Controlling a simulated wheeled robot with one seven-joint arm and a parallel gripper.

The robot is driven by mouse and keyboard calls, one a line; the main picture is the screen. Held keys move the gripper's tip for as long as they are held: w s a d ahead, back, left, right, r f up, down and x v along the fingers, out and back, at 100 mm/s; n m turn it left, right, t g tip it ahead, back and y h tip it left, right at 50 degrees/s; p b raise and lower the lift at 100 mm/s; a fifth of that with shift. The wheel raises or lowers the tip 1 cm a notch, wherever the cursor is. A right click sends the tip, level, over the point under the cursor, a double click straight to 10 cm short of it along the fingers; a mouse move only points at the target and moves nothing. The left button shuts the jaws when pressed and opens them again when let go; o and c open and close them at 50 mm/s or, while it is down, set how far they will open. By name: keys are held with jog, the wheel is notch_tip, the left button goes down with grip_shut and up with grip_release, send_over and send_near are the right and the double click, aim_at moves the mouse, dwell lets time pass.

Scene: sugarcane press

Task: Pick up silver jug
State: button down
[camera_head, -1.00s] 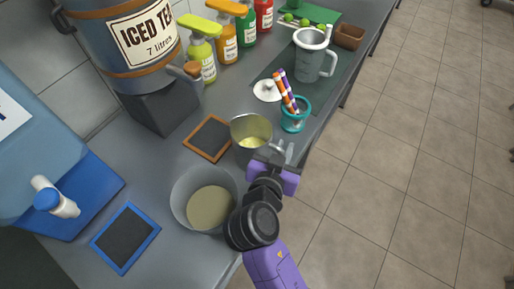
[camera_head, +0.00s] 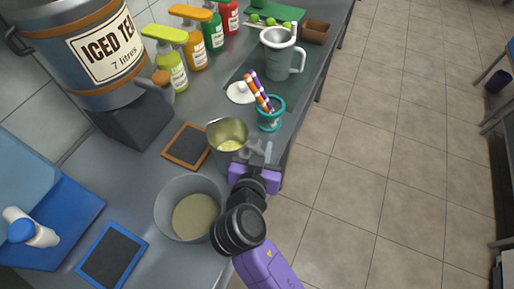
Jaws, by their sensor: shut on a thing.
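The silver jug (camera_head: 229,133) is a small open metal vessel with pale yellow liquid in it. It stands or hovers near the front edge of the grey counter, behind the wide grey pot; whether its base touches the counter is hard to tell. My gripper (camera_head: 258,161) is at the jug's right side, shut on what appears to be its handle. The fingers cover most of that handle, and the gripper hides part of the jug's lower right side.
A grey pot (camera_head: 191,211) is close left of my wrist. A teal cup with straws (camera_head: 270,115) is just behind the jug, and a small chalkboard (camera_head: 186,146) is left of it. A larger grey pitcher (camera_head: 279,58) stands farther back. Open floor (camera_head: 400,150) lies right.

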notch_tip(320, 180, up, 20)
dwell(1.3)
